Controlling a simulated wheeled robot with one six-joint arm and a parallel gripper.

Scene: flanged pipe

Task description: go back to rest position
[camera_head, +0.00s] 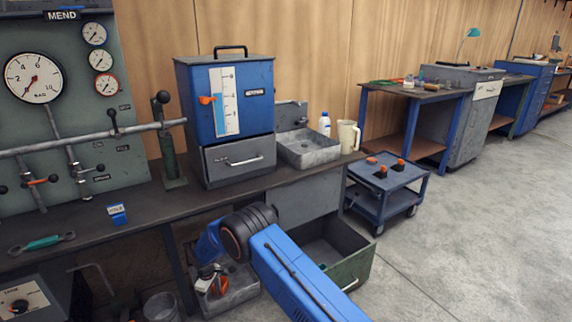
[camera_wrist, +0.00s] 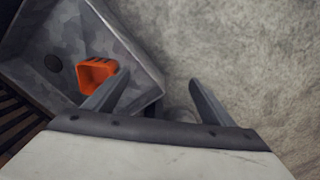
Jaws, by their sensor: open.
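My gripper (camera_wrist: 155,88) points down with its two fingers apart and nothing between them. In the head view my blue arm reaches down in front of the bench, and my gripper (camera_head: 208,276) is partly hidden over a low grey metal tray. An orange square, hollow piece (camera_wrist: 97,74) lies inside the grey tray (camera_wrist: 140,62) in the wrist view, beside the left fingertip. Whether the finger touches it I cannot tell. The orange piece also shows in the head view (camera_head: 220,287).
The workbench (camera_head: 150,208) holds a blue tank (camera_head: 240,110), a sink (camera_head: 308,150) and a green wrench (camera_head: 42,242). An open green drawer (camera_head: 350,268) stands close to my arm. A blue cart (camera_head: 400,182) stands right of it. The floor at right is clear.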

